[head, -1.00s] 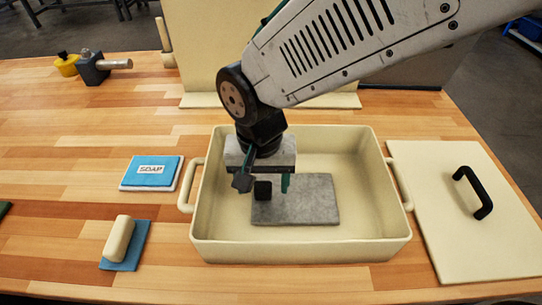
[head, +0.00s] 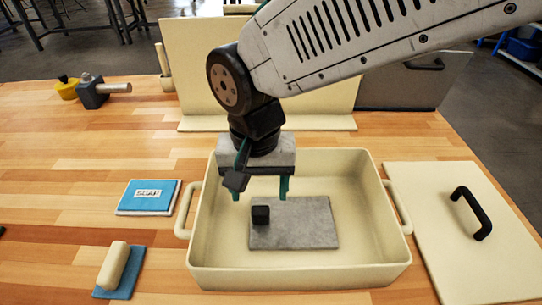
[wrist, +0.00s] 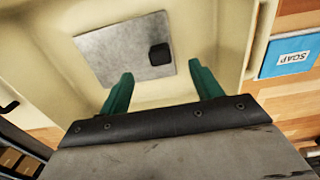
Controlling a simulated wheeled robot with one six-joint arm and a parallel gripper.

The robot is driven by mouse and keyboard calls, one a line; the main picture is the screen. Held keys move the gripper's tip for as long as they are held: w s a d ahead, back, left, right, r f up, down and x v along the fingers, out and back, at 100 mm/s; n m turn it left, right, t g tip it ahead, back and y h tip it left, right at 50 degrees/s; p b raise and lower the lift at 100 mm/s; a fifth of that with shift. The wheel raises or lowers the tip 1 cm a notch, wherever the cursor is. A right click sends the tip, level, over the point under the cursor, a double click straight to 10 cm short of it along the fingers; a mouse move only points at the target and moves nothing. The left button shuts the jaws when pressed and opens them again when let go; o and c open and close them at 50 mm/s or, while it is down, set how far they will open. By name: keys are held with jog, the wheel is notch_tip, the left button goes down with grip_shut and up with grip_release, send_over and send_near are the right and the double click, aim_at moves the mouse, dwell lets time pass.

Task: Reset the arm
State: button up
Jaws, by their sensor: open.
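My gripper (head: 261,196) is open and empty, with its two green fingers pointing down over the cream bin. In the wrist view its fingers (wrist: 160,85) stand apart with nothing between them. A grey plate (head: 300,230) lies flat on the floor of the bin. A small black block (head: 260,215) sits at the plate's left end, below my gripper and apart from it. The block also shows on the plate in the wrist view (wrist: 159,54).
The cream bin (head: 384,240) has walls and side handles around my gripper. A cream lid (head: 470,245) with a black handle lies to the right. A blue soap packet (head: 150,196) and a cream bar (head: 113,265) on a blue pad lie left. A cream upright panel (head: 200,70) stands behind.

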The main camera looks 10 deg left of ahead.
jog(key=shift+d+n, duration=0.15)
jog(key=shift+n, duration=0.25)
jog(key=s+d+r+m, duration=0.1)
jog(key=s+d+r, duration=0.1)
jog(key=d, duration=1.6)
jog(key=s+d+r+m+t, duration=0.1)
jog(key=d+r, duration=0.4)
jog(key=d, duration=1.3)
jog(key=shift+s+r+m, duration=0.15)
jog(key=shift+s+m, duration=0.55)
jog(key=shift+s, duration=0.15)
